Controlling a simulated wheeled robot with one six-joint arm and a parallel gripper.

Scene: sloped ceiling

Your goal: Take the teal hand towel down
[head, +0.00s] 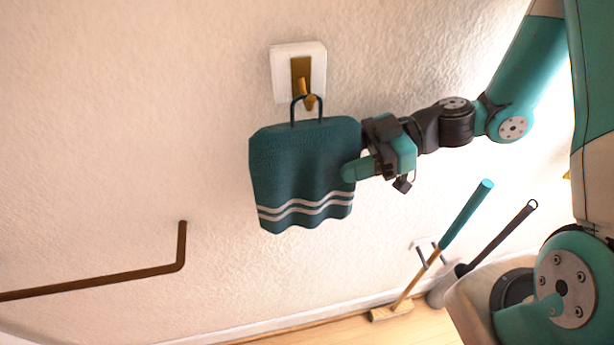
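The teal hand towel (302,170) hangs by a dark loop from a brass-coloured hook (305,85) on a white wall plate (284,75). It has pale wavy stripes near its lower edge. The loop is around the hook's upturned tip. My gripper (353,168) is at the towel's right edge, with one teal finger in front of that edge. The other finger is not clearly visible, so I cannot tell whether the gripper is closed on the cloth.
A brown bar (95,283) with a bent end is at the lower left. A teal-handled brush (466,213) and a dark-handled tool (500,236) in a holder lean at the lower right. The wall left of the towel is clear.

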